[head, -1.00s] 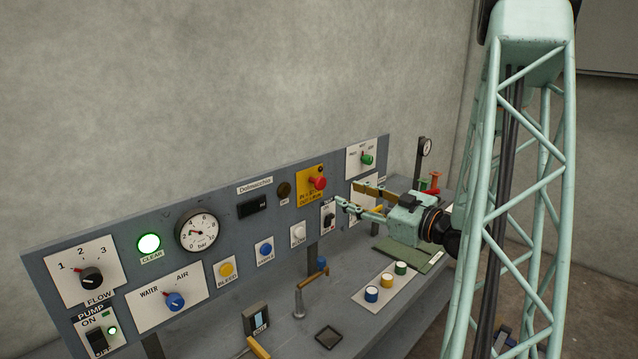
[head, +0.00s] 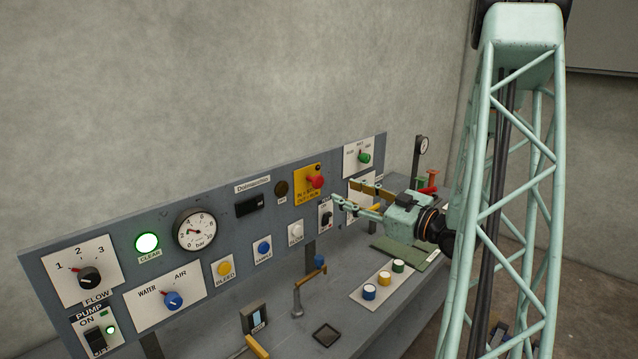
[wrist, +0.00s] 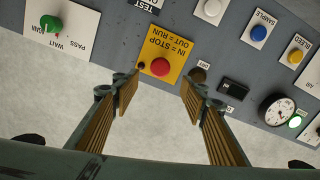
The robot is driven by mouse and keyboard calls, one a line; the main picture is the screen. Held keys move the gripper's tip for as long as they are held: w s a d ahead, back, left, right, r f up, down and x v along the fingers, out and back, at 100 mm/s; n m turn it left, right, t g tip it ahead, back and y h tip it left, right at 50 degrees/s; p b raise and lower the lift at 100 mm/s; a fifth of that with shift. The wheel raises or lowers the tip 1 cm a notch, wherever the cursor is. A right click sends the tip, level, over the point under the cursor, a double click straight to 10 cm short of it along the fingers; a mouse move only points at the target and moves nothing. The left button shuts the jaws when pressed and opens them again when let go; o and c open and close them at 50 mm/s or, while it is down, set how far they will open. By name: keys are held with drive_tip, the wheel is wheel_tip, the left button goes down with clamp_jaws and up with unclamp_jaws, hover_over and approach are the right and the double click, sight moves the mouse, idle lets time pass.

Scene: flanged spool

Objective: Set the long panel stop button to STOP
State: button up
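The long grey panel (head: 120,238) stands along the wall. The red stop button (head: 316,181) sits on a yellow plate (head: 301,196) in its upper right part. In the wrist view the red button (wrist: 160,67) shows on the yellow plate, labelled "IN = STOP, OUT = RUN", upside down. My gripper (head: 351,193) is in front of the panel, to the right of and below the button in the head view. In the wrist view my gripper (wrist: 158,88) is open and empty, its fingers on either side of the button's line, apart from it. How far the button sticks out is hard to tell.
A green knob (head: 364,158) is right of the button and a dark round fitting (head: 281,189) left of it. A lever (head: 311,283) and a block with several coloured buttons (head: 358,294) stand on the bench below. The wall above is clear.

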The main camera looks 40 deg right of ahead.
sight(320, 182)
drive_tip(key=shift+w+a, duration=0.15)
drive_tip(key=shift+w, duration=1.9)
drive_tip(key=shift+w+a, duration=0.2)
drive_tip(key=shift+w, duration=1.9)
drive_tip(key=shift+w+a, duration=0.15)
drive_tip(key=shift+w, duration=1.9)
drive_tip(key=shift+c, duration=0.7)
